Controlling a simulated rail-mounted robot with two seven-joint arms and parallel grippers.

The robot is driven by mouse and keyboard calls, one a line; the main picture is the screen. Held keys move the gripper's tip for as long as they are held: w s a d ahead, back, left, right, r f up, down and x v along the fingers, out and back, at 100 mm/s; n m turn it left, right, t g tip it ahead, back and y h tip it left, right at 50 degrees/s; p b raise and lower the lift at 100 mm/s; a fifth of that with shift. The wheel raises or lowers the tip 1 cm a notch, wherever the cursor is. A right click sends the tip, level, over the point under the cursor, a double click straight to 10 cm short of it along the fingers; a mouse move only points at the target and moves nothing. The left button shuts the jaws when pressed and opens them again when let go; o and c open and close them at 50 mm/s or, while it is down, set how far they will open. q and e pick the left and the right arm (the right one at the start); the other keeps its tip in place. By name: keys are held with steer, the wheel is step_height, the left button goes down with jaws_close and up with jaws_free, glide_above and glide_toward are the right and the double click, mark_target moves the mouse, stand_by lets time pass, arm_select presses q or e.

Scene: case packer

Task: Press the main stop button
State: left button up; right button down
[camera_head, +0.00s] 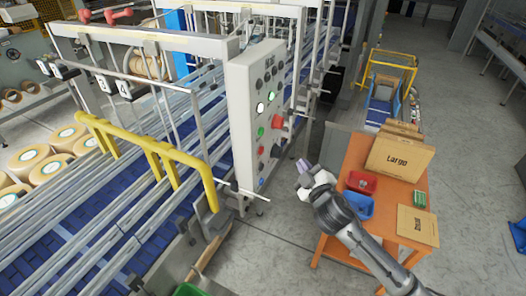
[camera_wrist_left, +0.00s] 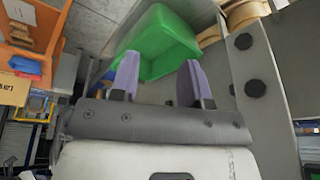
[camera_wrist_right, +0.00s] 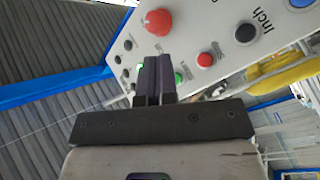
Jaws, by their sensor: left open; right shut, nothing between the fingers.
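The grey control panel (camera_head: 240,110) stands beside the conveyor, its buttoned face toward the right. It carries a large red mushroom button (camera_head: 277,121) and a smaller red button (camera_head: 275,151). In the right wrist view the mushroom button (camera_wrist_right: 158,21) is beyond my fingertips, and the smaller red button (camera_wrist_right: 204,60) is to their right. The label by the smaller one is too blurred to read. My right gripper (camera_head: 303,165) is shut and empty, apart from the panel face, to its right. My left gripper (camera_wrist_left: 159,82) is open and empty; the head view does not show it.
Other buttons and lamps crowd the panel, including a green one (camera_wrist_right: 180,77) near my right fingertips. An orange table (camera_head: 352,160) with cartons and bins stands right of the panel. A yellow rail (camera_head: 150,145) borders the conveyor. A green crate (camera_wrist_left: 160,45) lies beyond my left fingers.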

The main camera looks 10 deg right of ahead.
mark_target(261, 150)
steer(key=shift+w+a, duration=0.1)
steer(key=w+a+b, duration=0.2)
steer(key=w+a, duration=0.3)
steer(key=a, duration=0.1)
steer(key=shift+w+a, duration=0.25)
steer(key=shift+a, duration=0.05)
stand_by(0.3)
stand_by(0.8)
stand_by(0.6)
steer(key=shift+w+a+b, duration=0.1)
steer(key=shift+b, duration=0.2)
